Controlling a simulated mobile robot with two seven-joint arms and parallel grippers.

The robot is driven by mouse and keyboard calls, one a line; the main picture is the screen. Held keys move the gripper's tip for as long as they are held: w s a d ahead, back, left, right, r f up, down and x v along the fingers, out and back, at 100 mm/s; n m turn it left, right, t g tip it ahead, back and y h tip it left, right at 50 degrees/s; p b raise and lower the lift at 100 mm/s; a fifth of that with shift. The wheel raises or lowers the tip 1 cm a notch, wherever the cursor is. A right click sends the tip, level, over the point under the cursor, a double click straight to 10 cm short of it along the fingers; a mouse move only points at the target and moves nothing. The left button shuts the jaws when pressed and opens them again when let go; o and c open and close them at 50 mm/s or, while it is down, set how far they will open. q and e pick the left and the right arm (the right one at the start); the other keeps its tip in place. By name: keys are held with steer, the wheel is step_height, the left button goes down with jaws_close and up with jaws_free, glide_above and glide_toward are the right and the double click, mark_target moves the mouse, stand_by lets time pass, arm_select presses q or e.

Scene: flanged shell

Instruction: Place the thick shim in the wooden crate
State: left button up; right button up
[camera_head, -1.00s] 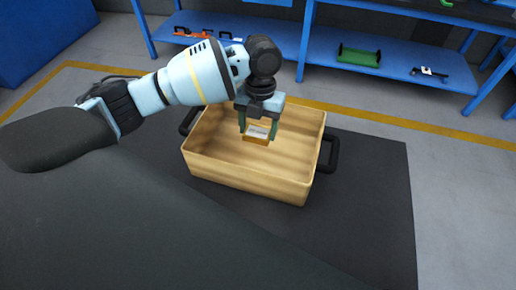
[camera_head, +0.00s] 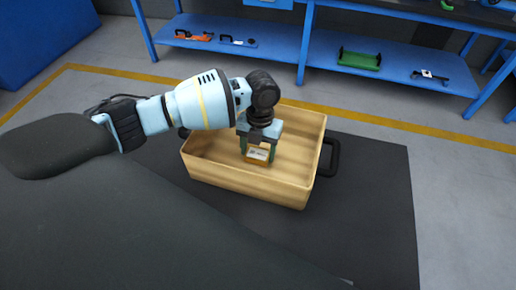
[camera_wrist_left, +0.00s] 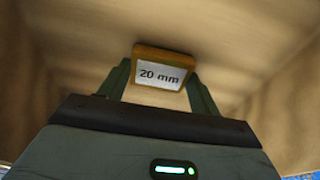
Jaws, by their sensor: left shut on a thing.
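The thick shim (camera_head: 258,154) is a small orange-brown block with a white label. In the left wrist view the shim (camera_wrist_left: 161,70) reads "20 mm". My left gripper (camera_head: 257,152) is shut on it, with a green finger on each side; the fingers also show in the left wrist view (camera_wrist_left: 160,82). The gripper points down inside the wooden crate (camera_head: 240,185), a light wood box with dark side handles. The shim is within the crate's walls; I cannot tell whether it touches the floor. My right gripper is not in view.
The crate stands on a dark mat (camera_head: 370,215) with bare room to its right. Behind it is a blue shelf unit (camera_head: 400,70) holding a green tray (camera_head: 359,59), a dark tool (camera_head: 429,76) and orange tools (camera_head: 193,36). A yellow floor line runs between.

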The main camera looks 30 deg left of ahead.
mark_target(260, 148)
arm_select(q)
steer(key=shift+f, duration=0.15)
steer(key=o, duration=1.1)
steer(key=r, duration=0.4)
steer(key=w+r, duration=0.1)
steer(key=r, duration=0.7)
steer(key=shift+w+a+r, duration=0.15)
steer(key=shift+w+a, duration=0.05)
steer(key=shift+w, duration=0.15)
